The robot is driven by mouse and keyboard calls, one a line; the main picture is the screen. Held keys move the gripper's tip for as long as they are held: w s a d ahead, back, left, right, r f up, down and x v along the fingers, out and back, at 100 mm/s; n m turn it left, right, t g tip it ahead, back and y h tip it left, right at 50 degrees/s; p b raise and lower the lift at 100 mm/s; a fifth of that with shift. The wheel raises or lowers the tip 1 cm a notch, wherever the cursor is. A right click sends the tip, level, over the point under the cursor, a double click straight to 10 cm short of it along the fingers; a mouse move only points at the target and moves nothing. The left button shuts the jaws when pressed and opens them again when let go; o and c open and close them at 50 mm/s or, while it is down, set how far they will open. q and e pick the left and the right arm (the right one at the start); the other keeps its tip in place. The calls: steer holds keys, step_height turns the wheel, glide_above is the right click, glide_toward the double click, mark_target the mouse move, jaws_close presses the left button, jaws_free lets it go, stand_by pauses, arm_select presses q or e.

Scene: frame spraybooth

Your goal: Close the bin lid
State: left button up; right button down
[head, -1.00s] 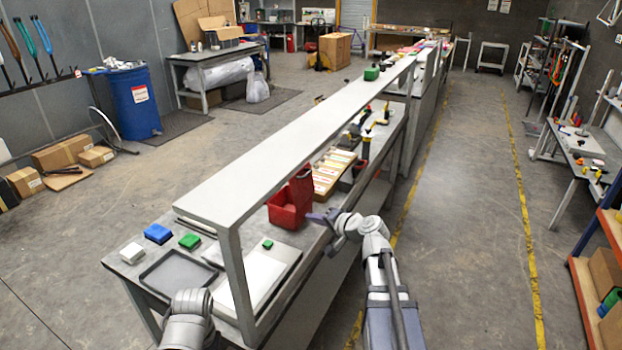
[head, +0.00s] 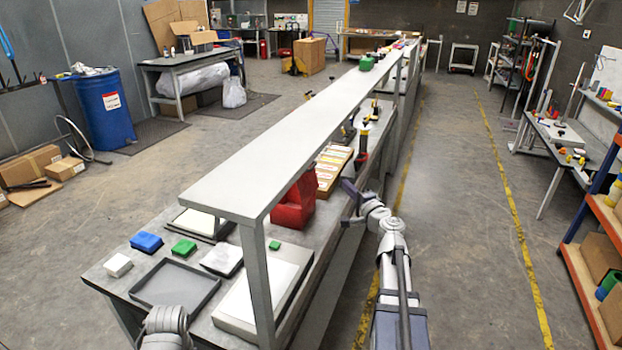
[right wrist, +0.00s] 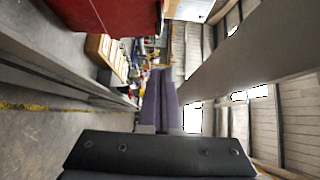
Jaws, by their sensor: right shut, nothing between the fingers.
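The red bin (head: 291,212) stands on the bench under the long raised shelf. A red slanted panel rises at its right rear, and the shelf's edge hides part of its top; I cannot tell clearly how the lid sits. My right gripper (head: 350,188) is just right of the bin, over the bench's aisle-side edge, and looks apart from it. In the right wrist view the bin is a red surface (right wrist: 112,14) at upper left, and my gripper's fingers (right wrist: 159,85) are together with nothing between them. My left gripper is out of view.
The grey shelf (head: 270,150) and its post (head: 257,285) stand close to the bin. Beyond the bin lies a wooden tray of labelled boxes (head: 330,170). A dark tray (head: 174,284) and small blocks lie at the near end. The aisle right of the bench is clear.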

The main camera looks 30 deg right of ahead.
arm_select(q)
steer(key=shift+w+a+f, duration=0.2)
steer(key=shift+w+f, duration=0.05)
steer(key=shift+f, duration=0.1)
arm_select(e)
steer(key=w+a, duration=0.1)
steer(key=w, duration=1.2)
steer(key=shift+w+a+f, duration=0.25)
steer(key=shift+f, duration=0.05)
